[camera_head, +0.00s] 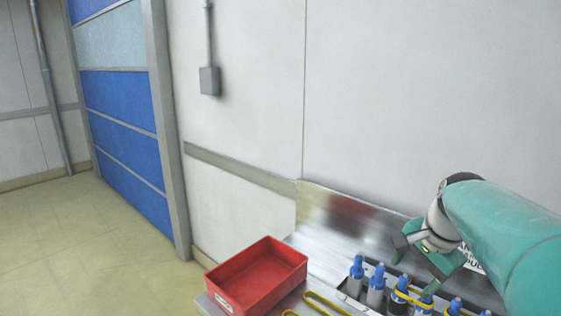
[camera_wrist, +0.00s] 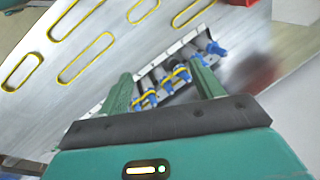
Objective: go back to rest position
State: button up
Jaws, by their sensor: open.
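My gripper (camera_head: 428,262) is at the lower right in the head view, above a row of blue-capped grey bottles (camera_head: 376,287) set in a slot of the metal bench. In the wrist view my gripper (camera_wrist: 166,83) shows two green fingers spread apart. Nothing is between its fingers that I can make out as held. The bottles (camera_wrist: 179,74) stand beyond the fingertips in the wrist view, some with yellow bands. My arm hides part of the bench on the right.
A red bin (camera_head: 257,274), with no contents visible, sits at the bench's left end. The metal bench (camera_wrist: 125,55) has several yellow-rimmed slots. A pale wall (camera_head: 400,90) rises behind it. A blue door (camera_head: 120,105) and open floor (camera_head: 80,245) lie to the left.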

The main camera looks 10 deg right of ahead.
jog(key=s+a+f+n+t, duration=0.1)
jog(key=s+a+f+n, duration=0.1)
jog(key=s+a+n, duration=0.4)
jog(key=s+a+f+n+t, duration=0.1)
jog(key=s+a+f+n, duration=0.1)
jog(key=s+a+n, duration=0.4)
jog(key=a+n, duration=0.1)
jog(key=a, duration=0.3)
jog(key=shift+s+a+n+h, duration=0.25)
jog(key=shift+a+n+h, duration=0.1)
jog(key=shift+n+h, duration=0.05)
dwell(1.1)
